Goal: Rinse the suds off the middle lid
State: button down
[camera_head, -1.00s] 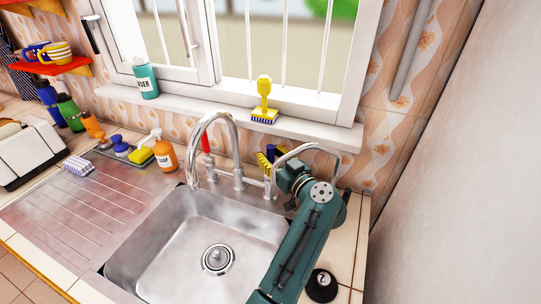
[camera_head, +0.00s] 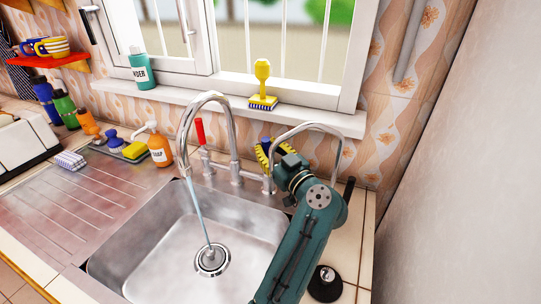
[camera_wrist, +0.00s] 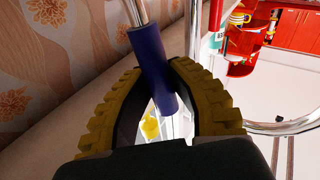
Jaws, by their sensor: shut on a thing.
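My gripper (camera_head: 265,151), with yellow ridged fingers, is at the tap behind the sink. In the wrist view my gripper (camera_wrist: 160,100) is shut on the blue tap handle (camera_wrist: 155,70), which sits between its fingers. Only a bit of the blue handle (camera_head: 266,142) shows in the head view. A stream of water (camera_head: 199,212) runs from the curved metal spout (camera_head: 207,103) onto the drain (camera_head: 211,260) of the steel sink (camera_head: 165,247). The red tap handle (camera_head: 199,131) stands left of my gripper. I see no lid or suds in these views.
An orange soap bottle (camera_head: 160,149) and a yellow sponge (camera_head: 135,150) stand left of the tap. A yellow brush (camera_head: 262,82) and a teal bottle (camera_head: 142,69) stand on the windowsill. A second thin curved pipe (camera_head: 335,135) is close to my gripper. The basin is clear of dishes.

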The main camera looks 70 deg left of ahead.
jog(key=c, duration=0.9)
grip_release()
